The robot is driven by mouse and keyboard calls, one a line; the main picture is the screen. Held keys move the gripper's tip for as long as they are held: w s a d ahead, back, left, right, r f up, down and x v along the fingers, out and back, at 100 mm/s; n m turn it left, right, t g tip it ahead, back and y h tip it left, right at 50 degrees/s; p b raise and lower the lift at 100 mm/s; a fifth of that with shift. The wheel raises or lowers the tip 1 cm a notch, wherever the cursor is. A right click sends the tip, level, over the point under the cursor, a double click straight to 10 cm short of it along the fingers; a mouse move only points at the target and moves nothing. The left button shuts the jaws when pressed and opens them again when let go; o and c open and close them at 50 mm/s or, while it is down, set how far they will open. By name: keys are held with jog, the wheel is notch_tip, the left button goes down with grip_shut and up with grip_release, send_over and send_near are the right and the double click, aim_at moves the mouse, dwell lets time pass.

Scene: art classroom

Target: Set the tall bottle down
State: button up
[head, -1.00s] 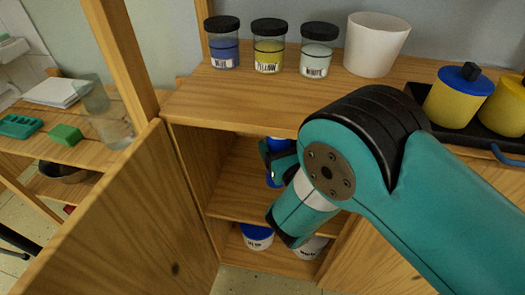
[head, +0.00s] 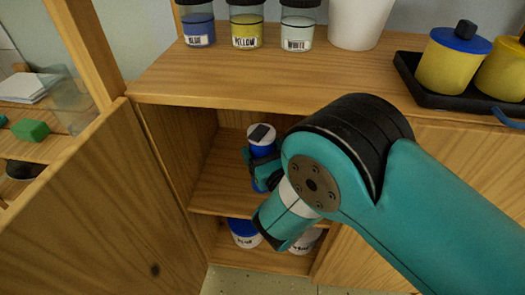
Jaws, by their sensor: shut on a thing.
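The tall bottle (head: 262,141) is blue with a white top and a dark cap. It stands about upright inside the open cabinet, above the middle shelf (head: 222,189). My gripper (head: 262,170) is shut on it and reaches in from the right. My teal arm hides the bottle's right side and part of the shelf. I cannot tell whether the bottle's base touches the shelf.
The open cabinet door (head: 110,210) stands at the left. Labelled jars, blue (head: 199,27), yellow (head: 247,28) and white (head: 297,30), line the cabinet top. A black tray (head: 430,94) holds yellow pots. White tubs (head: 245,233) sit on the lower shelf.

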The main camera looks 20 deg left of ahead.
jog(key=shift+f, duration=0.1)
jog(key=o, duration=1.6)
jog(key=b+v, duration=1.2)
jog(key=b, duration=0.8)
